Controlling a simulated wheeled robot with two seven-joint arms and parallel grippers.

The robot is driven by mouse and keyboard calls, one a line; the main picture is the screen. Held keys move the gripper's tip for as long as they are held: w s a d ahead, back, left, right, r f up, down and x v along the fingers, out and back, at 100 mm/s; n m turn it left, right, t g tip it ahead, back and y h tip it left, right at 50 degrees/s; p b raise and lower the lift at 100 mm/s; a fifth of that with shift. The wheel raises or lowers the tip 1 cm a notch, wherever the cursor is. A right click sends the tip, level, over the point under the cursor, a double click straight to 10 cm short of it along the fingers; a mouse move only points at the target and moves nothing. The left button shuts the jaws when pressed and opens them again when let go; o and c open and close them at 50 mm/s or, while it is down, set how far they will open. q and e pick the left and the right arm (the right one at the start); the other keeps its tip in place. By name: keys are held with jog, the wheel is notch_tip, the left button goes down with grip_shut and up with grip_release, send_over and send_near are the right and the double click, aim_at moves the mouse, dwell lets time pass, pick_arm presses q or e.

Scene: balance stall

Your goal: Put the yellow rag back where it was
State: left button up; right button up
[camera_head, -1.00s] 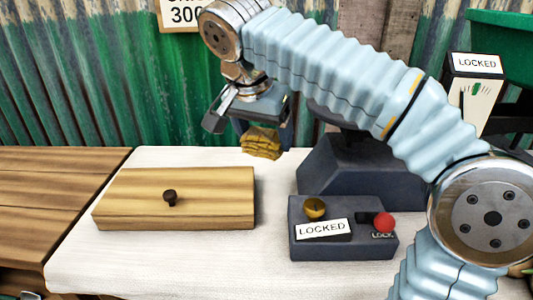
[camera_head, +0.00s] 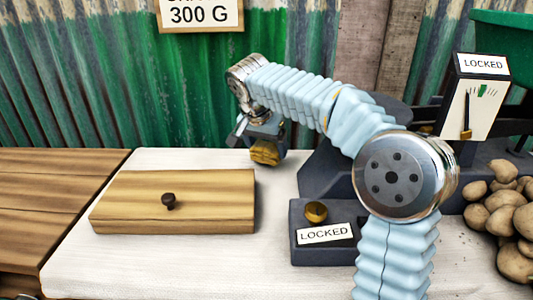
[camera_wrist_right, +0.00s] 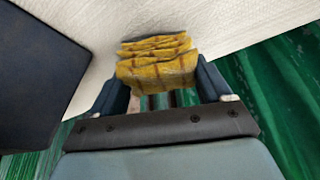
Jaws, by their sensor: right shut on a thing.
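The yellow rag (camera_head: 265,152) is a folded, brown-striped cloth at the back edge of the white-covered table (camera_head: 150,275). My right gripper (camera_head: 263,140) is shut on it from behind and above. In the right wrist view the rag (camera_wrist_right: 157,66) sits between the two dark fingers of the gripper (camera_wrist_right: 158,92), with the white cloth beyond it. I cannot tell whether the rag touches the table. My left gripper is not in view.
A wooden box with a dark knob (camera_head: 175,215) lies left on the table. A dark block labelled LOCKED (camera_head: 305,252) with a brass knob stands at centre, before the scale (camera_head: 325,180). Potatoes (camera_head: 505,220) lie at right. Clear cloth lies between wooden box and block.

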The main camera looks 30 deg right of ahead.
jog(key=shift+f, duration=0.95)
jog(key=shift+f, duration=0.15)
jog(key=o, duration=1)
jog(key=shift+c, duration=0.2)
jog(key=shift+s+a+r, duration=0.1)
jog(key=shift+a+r, duration=0.05)
jog(key=shift+r, duration=0.3)
jog(key=p+v, duration=0.2)
jog(key=v, duration=0.9)
jog(key=shift+r, duration=0.25)
